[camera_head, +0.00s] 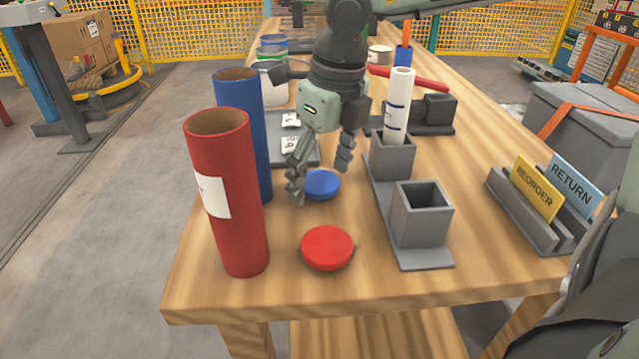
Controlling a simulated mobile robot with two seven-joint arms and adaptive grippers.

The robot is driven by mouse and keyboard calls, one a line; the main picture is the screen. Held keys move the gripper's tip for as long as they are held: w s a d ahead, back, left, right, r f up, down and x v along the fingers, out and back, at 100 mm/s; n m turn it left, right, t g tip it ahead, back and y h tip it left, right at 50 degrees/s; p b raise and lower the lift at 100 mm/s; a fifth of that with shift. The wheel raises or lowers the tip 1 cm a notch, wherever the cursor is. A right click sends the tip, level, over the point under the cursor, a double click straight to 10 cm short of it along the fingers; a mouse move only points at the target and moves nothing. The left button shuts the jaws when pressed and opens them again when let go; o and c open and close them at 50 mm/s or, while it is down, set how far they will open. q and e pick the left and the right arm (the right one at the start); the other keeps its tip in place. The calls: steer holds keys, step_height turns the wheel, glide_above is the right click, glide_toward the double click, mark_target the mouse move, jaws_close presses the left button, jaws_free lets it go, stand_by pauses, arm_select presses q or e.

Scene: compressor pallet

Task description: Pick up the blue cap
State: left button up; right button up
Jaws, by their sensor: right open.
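The blue cap (323,186) lies flat on the wooden table, a round disc partly covered at its left edge by a finger. My right gripper (319,174) points down over the cap with its fingers spread, one to the cap's left and one behind its upper right. It is open and holds nothing; I cannot tell whether a finger touches the cap. The blue tube (240,115) stands upright just left of the gripper. My left gripper is not in view.
A red cap (327,247) lies nearer the front edge, beside an upright open red tube (232,200). Grey square holders (421,215) stand right of the caps, one with a white roll (397,105). A rack with REORDER (536,190) and RETURN (575,187) cards is farther right.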

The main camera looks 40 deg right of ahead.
steer(key=shift+c, duration=0.2)
steer(key=c, duration=0.8)
steer(key=shift+c, duration=0.2)
steer(key=shift+w+r, duration=0.1)
steer(key=shift+r, duration=0.05)
